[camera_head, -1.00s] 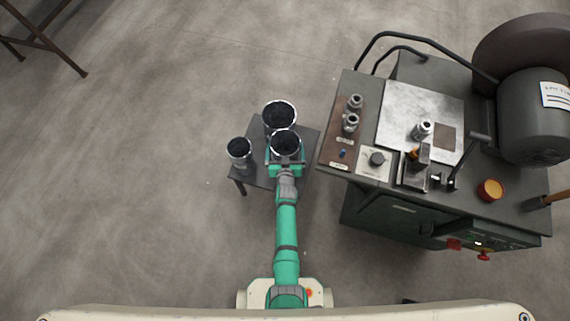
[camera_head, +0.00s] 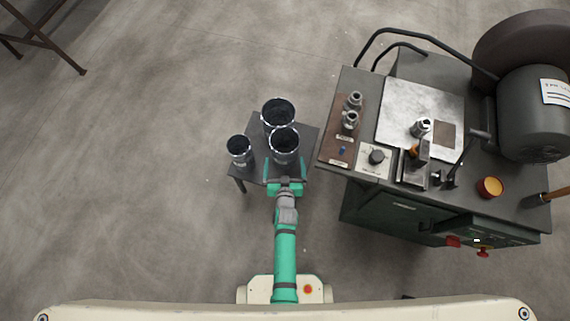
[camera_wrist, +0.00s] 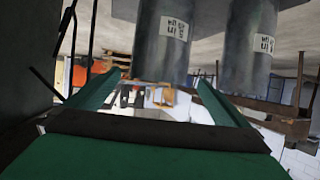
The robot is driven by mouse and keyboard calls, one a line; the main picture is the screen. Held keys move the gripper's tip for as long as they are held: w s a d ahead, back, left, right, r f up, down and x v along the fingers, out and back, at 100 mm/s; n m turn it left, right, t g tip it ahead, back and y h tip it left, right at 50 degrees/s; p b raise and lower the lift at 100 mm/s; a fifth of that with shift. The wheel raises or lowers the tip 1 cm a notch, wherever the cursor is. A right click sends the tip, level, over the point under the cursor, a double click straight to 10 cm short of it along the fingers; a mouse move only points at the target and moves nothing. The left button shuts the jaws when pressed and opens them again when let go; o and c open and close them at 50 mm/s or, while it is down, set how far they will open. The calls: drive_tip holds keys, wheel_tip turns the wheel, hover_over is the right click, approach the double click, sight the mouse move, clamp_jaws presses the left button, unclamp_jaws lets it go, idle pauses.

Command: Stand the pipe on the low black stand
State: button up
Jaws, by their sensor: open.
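Three open-topped metal pipes stand upright on the low black stand (camera_head: 262,172). The nearest pipe (camera_head: 284,147) is at the stand's front middle. A wider-looking pipe (camera_head: 278,115) is just behind it, and a smaller pipe (camera_head: 239,151) is at the left. My gripper (camera_head: 285,173) is open in front of the nearest pipe, at the stand's front edge. In the wrist view, which looks upside down, my gripper (camera_wrist: 157,80) has its green fingers spread, with a labelled pipe (camera_wrist: 160,50) beyond their tips. A second labelled pipe (camera_wrist: 249,50) is at the right.
A dark machine bench (camera_head: 345,175) with fittings, a steel plate and a big motor (camera_head: 535,115) stands close to the right of the stand. A brown metal frame (camera_head: 45,45) is at the far left. The floor left of the stand is clear.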

drive_tip(key=w+r+v, duration=0.1)
drive_tip(key=r+v, duration=0.2)
drive_tip(key=v, duration=2)
drive_tip(key=s+r+t, duration=0.1)
drive_tip(key=s+r, duration=0.4)
drive_tip(key=r, duration=0.4)
drive_tip(key=s+r, duration=0.6)
drive_tip(key=r, duration=0.3)
drive_tip(key=shift+a+r+t, duration=0.2)
drive_tip(key=shift+r+t, duration=0.2)
